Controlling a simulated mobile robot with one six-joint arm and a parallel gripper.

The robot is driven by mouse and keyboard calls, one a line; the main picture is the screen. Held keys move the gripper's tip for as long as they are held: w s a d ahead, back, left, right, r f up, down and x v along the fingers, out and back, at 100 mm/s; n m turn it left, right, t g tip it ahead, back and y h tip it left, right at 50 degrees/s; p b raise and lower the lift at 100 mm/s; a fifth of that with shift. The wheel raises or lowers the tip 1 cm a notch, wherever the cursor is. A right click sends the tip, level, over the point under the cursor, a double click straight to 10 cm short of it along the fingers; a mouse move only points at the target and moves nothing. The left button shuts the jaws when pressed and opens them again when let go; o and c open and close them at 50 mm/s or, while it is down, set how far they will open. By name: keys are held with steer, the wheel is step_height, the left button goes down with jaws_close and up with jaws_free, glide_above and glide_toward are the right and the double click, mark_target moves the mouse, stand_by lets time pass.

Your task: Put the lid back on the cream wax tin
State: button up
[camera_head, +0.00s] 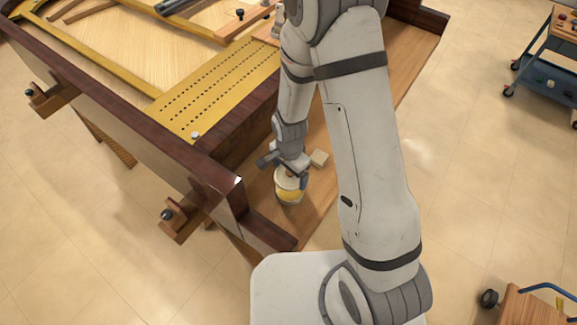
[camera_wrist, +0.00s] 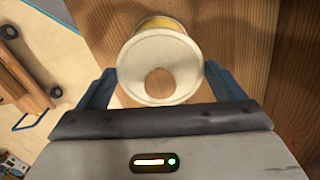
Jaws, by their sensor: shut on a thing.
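In the head view, my gripper (camera_head: 290,179) points down over the wooden ledge and is shut on a round cream piece, seemingly the lid (camera_head: 287,183). The cream tin (camera_head: 289,197), with a yellow band, is directly beneath it on the ledge. In the wrist view, the blue fingers of my gripper (camera_wrist: 160,75) flank the round cream lid (camera_wrist: 136,72), which has a tan round patch or opening in its middle. A yellow and pale part of the tin (camera_wrist: 165,22) shows just beyond it. I cannot tell whether lid and tin touch.
The dark piano case wall (camera_head: 190,165) rises to the left. Wheeled trolleys (camera_head: 548,65) stand on the floor at right. Bare ledge lies right of the tin.

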steer(key=shift+f+b, duration=2.3)
steer(key=shift+f, duration=0.9)
steer(key=shift+s+a+f+b, duration=0.1)
steer(key=shift+f+b, duration=0.1)
steer(key=shift+b, duration=0.55)
stand_by(0.5)
steer(key=o, duration=0.7)
steer(key=shift+r, duration=0.1)
steer(key=shift+r+p, duration=2.2)
steer(key=shift+r, duration=1.3)
steer(key=shift+c, duration=0.2)
jaws_close()
